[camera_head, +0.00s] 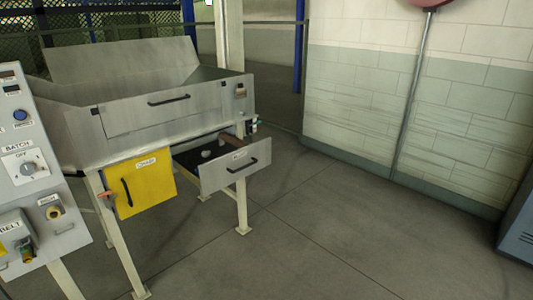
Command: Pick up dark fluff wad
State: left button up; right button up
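I cannot make out a dark fluff wad for certain. A grey metal drawer (232,173) with a black handle stands pulled out under the hopper machine. Its inside is dark, and a small pale spot (206,153) shows there, too small to identify. A brown piece (230,139) shows at the drawer's back right edge. The drawer front hides part of the inside. Neither of my grippers is in view.
A yellow door (146,184) with a black handle hangs left of the drawer. The metal hopper (165,102) stands above on pale legs. A control panel (33,165) fills the left edge. A blue-grey cabinet (519,232) stands far right. The floor (330,225) between is clear.

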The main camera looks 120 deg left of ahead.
aim_at(205, 153)
jog(key=u, duration=4.25)
